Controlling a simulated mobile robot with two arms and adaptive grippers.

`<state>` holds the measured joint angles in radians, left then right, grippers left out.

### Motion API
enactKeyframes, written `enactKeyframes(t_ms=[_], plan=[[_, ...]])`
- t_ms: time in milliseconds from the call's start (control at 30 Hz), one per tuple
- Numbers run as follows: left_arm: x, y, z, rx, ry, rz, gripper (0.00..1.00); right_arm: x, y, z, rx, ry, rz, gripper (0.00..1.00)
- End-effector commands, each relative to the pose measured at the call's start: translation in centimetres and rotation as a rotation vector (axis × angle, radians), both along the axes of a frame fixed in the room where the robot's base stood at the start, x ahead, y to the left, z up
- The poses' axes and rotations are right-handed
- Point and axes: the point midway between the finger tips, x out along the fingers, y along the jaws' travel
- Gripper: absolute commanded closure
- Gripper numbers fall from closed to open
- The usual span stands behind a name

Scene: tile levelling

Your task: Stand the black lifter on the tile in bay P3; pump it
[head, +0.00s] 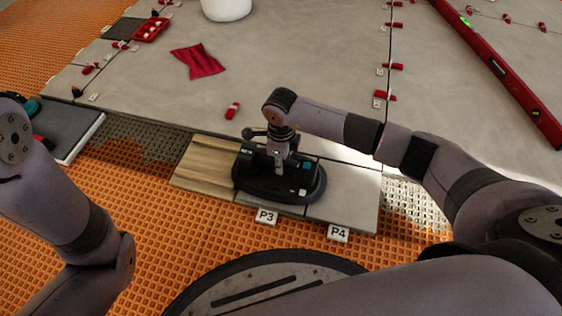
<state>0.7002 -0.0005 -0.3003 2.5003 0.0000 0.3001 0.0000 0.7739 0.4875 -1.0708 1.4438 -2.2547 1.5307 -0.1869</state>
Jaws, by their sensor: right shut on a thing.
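The black lifter (309,190) has a wide oval base and small pale and teal marks. It sits over the tile area behind the P3 label (266,216), its right side reaching toward the pale tile behind the P4 label (338,233). The base looks level and down on the surface; a small gap underneath cannot be ruled out. My right gripper (277,156) points down from above and is shut on the lifter's upper part. The lifter and gripper hide most of the P3 tile. My left arm shows at the left edge, its gripper out of view.
A wood-look tile (200,164) lies left of the lifter. A red cloth (198,62), a white bucket (226,8) and red clips (233,110) are on the grey tiles behind. A long red level (510,75) lies at right. Orange matting (120,190) covers the front left.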

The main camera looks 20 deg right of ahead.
Motion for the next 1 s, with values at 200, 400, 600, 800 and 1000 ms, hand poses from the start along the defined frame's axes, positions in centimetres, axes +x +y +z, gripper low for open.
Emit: enactKeyframes(t_ms=[200, 400, 600, 800, 1000], plan=[[0.0, 0.0, 0.0, 0.0, 0.0, 0.0, 0.63, 0.1, 0.0, 0.1, 0.001, -0.003, 0.0, 0.78], [0.0, 0.0, 0.0, 0.0, -0.001, 0.0, 0.63, 0.0, 0.0, 0.0, 0.0, -0.001, 0.0, 0.65], [0.0, 0.0, 0.0, 0.0, -0.001, 0.0, 0.63, 0.0, 0.0, 0.0, 0.0, 0.0, 0.0, 0.58], [0.1, 0.0, 0.0, 0.0, 0.004, 0.001, 0.63, -0.1, -0.1, -0.1, -0.003, 0.003, 0.0, 0.58], [0.1, 0.0, 0.0, 0.0, 0.003, 0.001, 0.63, 0.1, -0.1, 2.1, -0.002, -0.003, 0.001, 0.58]])
